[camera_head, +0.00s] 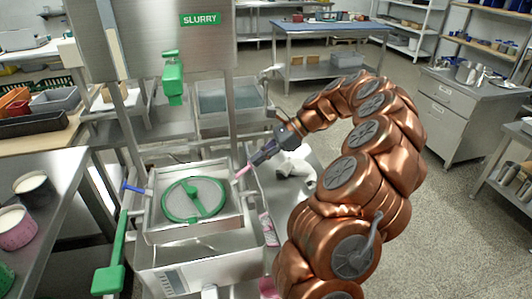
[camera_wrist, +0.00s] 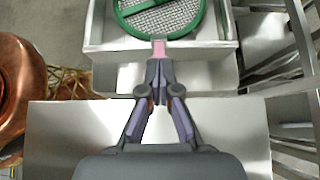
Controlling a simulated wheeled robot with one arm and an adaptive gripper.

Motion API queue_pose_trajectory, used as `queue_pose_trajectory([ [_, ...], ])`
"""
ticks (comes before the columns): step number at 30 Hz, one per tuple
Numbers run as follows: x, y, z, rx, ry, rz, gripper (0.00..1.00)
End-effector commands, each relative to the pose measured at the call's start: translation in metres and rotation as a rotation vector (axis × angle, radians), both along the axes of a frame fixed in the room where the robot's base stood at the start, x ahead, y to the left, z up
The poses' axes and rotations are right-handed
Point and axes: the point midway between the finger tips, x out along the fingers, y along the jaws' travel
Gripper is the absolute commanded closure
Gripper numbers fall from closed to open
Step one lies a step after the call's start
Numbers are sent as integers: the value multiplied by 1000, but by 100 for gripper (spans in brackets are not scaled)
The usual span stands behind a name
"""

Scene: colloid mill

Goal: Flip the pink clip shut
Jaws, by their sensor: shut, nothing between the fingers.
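The pink clip (camera_head: 242,171) is at the right edge of the steel box (camera_head: 190,232) in the head view, sticking up at a slant. It also shows in the wrist view (camera_wrist: 158,48), straight ahead of my fingertips. My gripper (camera_head: 256,160) is shut with nothing between its fingers. Its tips (camera_wrist: 158,68) are right at the clip, touching or nearly so; I cannot tell which. The gripper comes in from the right and hides part of the clip's lower end. A round mesh screen with a green ring (camera_head: 167,203) sits in the box.
A blue clip (camera_head: 133,188) is on the box's left side. A green lever (camera_head: 109,278) stands at the left. A green valve (camera_head: 173,78) hangs above, under the SLURRY sign (camera_head: 200,19). Steel posts rise behind the box. Pots (camera_head: 34,188) stand on the left table.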

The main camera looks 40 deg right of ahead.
Motion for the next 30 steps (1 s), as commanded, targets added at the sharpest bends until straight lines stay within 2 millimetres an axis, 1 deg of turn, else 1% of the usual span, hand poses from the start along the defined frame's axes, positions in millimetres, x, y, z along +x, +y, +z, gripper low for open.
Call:
queue_pose_trajectory([
  [15,1,4,-2,2,2,2,100],
  [20,5,13,-9,3,3,1,100],
  [27,13,35,-27,4,5,2,100],
  [30,16,39,-31,3,4,0,100],
])
